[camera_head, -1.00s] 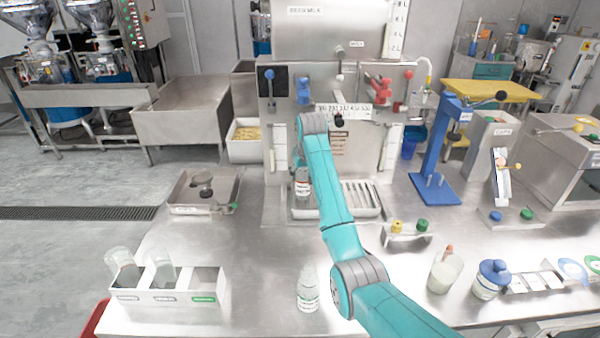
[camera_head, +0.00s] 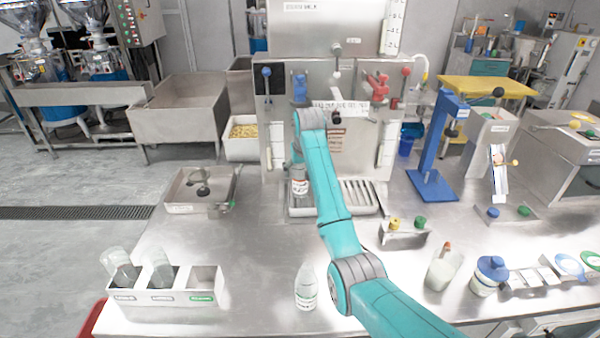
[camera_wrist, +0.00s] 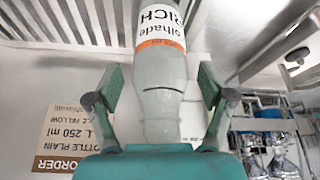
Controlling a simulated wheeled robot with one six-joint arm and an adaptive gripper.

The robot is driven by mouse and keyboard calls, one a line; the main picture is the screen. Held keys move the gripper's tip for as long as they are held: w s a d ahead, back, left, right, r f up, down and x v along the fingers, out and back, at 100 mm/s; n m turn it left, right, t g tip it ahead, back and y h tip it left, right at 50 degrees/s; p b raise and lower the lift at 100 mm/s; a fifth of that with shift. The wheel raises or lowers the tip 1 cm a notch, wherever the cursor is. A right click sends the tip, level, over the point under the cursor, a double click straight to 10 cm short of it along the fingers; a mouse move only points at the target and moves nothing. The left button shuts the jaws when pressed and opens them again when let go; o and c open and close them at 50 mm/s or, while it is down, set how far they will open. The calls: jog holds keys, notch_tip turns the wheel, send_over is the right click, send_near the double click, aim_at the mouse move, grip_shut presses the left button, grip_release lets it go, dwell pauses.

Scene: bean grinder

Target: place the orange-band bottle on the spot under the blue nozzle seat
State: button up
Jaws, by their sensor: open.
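The orange-band bottle (camera_head: 299,183) stands on the left part of the drip tray (camera_head: 350,212), in line below the blue nozzle seat (camera_head: 300,90). In the wrist view the bottle (camera_wrist: 162,60) appears upside down, its label and orange band at the top and its neck nearer me. My gripper (camera_wrist: 160,88) is open, one finger on each side of the bottle, with gaps visible. In the head view my arm hides most of the gripper. The exact spot under the bottle is hidden.
A red nozzle seat (camera_head: 377,87) is to the right on the same machine. Another bottle (camera_head: 306,288) stands on the front table beside my arm. A three-part bin (camera_head: 165,298) holds clear cups at left. A blue stand (camera_head: 432,150) is at right.

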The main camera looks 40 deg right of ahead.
jog(key=v, duration=1.1)
jog(key=shift+s+r, duration=0.1)
jog(key=shift+r, duration=0.05)
